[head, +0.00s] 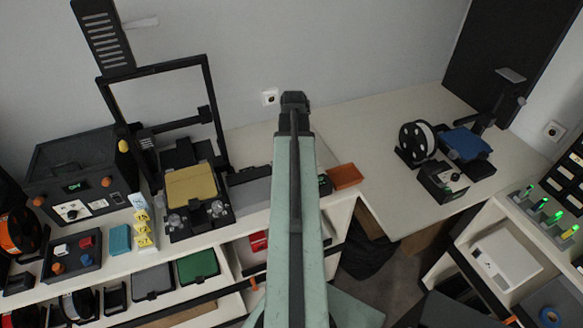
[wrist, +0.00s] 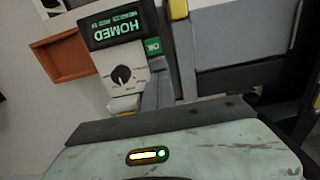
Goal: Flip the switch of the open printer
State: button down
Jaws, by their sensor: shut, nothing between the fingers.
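The open printer, with a black upright frame (head: 212,120) and a gold bed (head: 190,186), stands on the bench at the left in the head view. In the wrist view, a control box (wrist: 117,75) has a dark display reading "HOMED", a green OK button (wrist: 153,47) and a black knob (wrist: 121,74). My arm hides most of this box in the head view. I cannot make out a switch for certain. My gripper (head: 294,98) is shut and empty, raised in front of the back wall, right of the frame. Its fingers do not show in the wrist view.
An enclosed printer (head: 75,165) stands far left. An orange tray (head: 345,176) sits right of my arm and also shows in the wrist view (wrist: 64,58). A small printer with a blue bed (head: 465,142) stands right.

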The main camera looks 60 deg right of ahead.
jog(key=shift+f+b, duration=0.9)
jog(key=shift+b, duration=0.05)
dwell(0.5)
jog(key=shift+r, duration=0.1)
notch_tip(320, 180, up, 7)
jog(key=p, duration=0.7)
jog(key=shift+a, duration=0.1)
